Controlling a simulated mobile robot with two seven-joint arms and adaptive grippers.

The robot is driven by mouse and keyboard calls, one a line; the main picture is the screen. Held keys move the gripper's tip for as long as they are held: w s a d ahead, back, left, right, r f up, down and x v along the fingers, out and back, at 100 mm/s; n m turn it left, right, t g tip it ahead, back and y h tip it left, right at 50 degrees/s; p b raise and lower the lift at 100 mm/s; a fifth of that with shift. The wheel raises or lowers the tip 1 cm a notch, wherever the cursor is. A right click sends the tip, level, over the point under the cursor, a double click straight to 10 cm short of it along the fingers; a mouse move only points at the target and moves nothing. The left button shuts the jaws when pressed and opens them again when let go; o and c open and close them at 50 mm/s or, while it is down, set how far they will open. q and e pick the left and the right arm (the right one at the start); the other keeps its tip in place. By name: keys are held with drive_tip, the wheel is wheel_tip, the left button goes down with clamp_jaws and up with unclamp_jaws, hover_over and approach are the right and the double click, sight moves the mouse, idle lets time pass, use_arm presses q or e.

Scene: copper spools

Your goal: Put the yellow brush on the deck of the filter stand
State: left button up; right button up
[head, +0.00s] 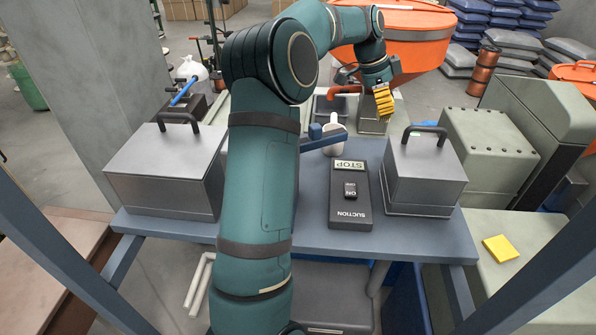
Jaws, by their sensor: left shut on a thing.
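The yellow brush (384,99) is held at the far side of the table, in front of the orange hopper. My left gripper (380,86) is shut on it, and the brush hangs below the fingers. A small blue stand (322,132) with a white cup (336,144) is at the table's far edge, partly hidden by my arm. I cannot tell for certain which of these is the filter stand or its deck. My right gripper is not in view.
The blue-grey table (305,207) carries a large metal box (168,172) at left, a black suction switch box (349,196) and a smaller metal box (425,174) at right. An orange hopper (410,38) stands behind. A yellow pad (500,248) lies on the right bench.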

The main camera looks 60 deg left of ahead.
use_arm(q)
drive_tip(key=shift+s+d+n+y+b, duration=0.1)
drive_tip(key=shift+s+n+y+b, duration=0.25)
drive_tip(key=shift+n+b, duration=0.35)
drive_tip(key=shift+n+t+y+b, duration=0.4)
drive_tip(key=shift+n+t, duration=0.1)
drive_tip(key=shift+n, duration=0.7)
wheel_tip(320, 180, down, 6)
drive_tip(key=shift+r, duration=0.15)
wheel_tip(320, 180, down, 3)
drive_tip(key=shift+s+f, duration=0.1)
drive_tip(key=shift+f, duration=0.45)
drive_tip(key=shift+f+b, duration=0.1)
drive_tip(key=shift+b, duration=0.25)
drive_tip(key=o, duration=1.1)
